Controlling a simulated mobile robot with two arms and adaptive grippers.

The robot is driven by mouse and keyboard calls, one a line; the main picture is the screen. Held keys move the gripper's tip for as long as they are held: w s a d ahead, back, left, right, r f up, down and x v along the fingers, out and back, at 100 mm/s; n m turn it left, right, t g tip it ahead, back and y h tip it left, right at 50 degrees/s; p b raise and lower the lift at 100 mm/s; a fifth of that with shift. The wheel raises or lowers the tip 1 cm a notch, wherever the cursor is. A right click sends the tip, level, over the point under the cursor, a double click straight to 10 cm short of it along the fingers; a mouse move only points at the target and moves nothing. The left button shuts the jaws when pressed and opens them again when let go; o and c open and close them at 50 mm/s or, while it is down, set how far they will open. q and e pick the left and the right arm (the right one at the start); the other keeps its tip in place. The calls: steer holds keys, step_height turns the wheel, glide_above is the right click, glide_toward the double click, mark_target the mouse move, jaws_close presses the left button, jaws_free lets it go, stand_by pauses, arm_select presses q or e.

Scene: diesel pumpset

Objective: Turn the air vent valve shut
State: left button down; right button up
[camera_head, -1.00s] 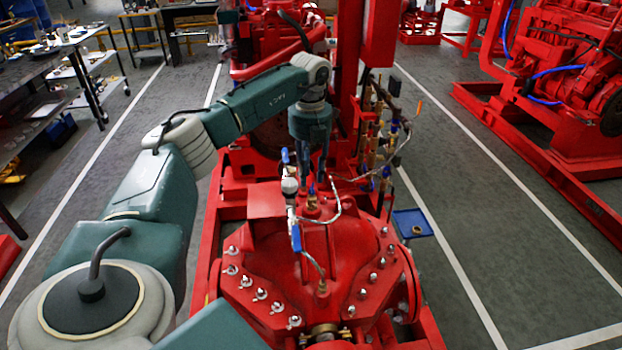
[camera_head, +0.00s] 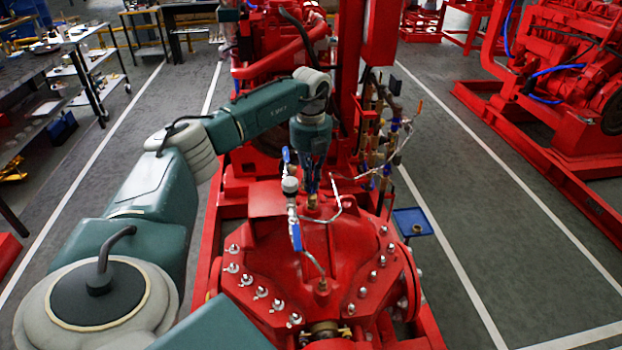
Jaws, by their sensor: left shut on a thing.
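The air vent valve (camera_head: 313,202) is a small brass fitting on top of the red pump casing (camera_head: 345,240), near the middle of the head view. My left gripper (camera_head: 312,186) points straight down over it. Its fingers are shut on the valve's small handle, which they mostly hide. My right gripper is not in view.
A white round gauge (camera_head: 290,185) and a valve with a blue lever (camera_head: 296,237) stand close to the left of my gripper. Thin silver tubing runs beside it. Brass and blue fittings (camera_head: 378,140) rise at right. A blue tray (camera_head: 412,222) lies further right.

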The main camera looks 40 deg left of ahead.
arm_select(q)
steer(key=shift+m, duration=0.5)
steer(key=m+p, duration=0.1)
steer(key=m, duration=0.2)
steer(key=shift+w+r+m, duration=0.1)
steer(key=shift+m, duration=0.3)
steer(key=m+p, duration=0.1)
steer(key=m, duration=0.3)
steer(key=shift+w+m, duration=0.1)
steer(key=shift+m, duration=0.2)
steer(key=m, duration=0.4)
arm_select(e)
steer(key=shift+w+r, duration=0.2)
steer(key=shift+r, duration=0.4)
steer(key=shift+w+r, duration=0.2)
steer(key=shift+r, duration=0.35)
arm_select(q)
steer(key=shift+w+m, duration=0.1)
steer(key=shift+m, duration=0.3)
steer(key=c, duration=1.8)
jaws_free()
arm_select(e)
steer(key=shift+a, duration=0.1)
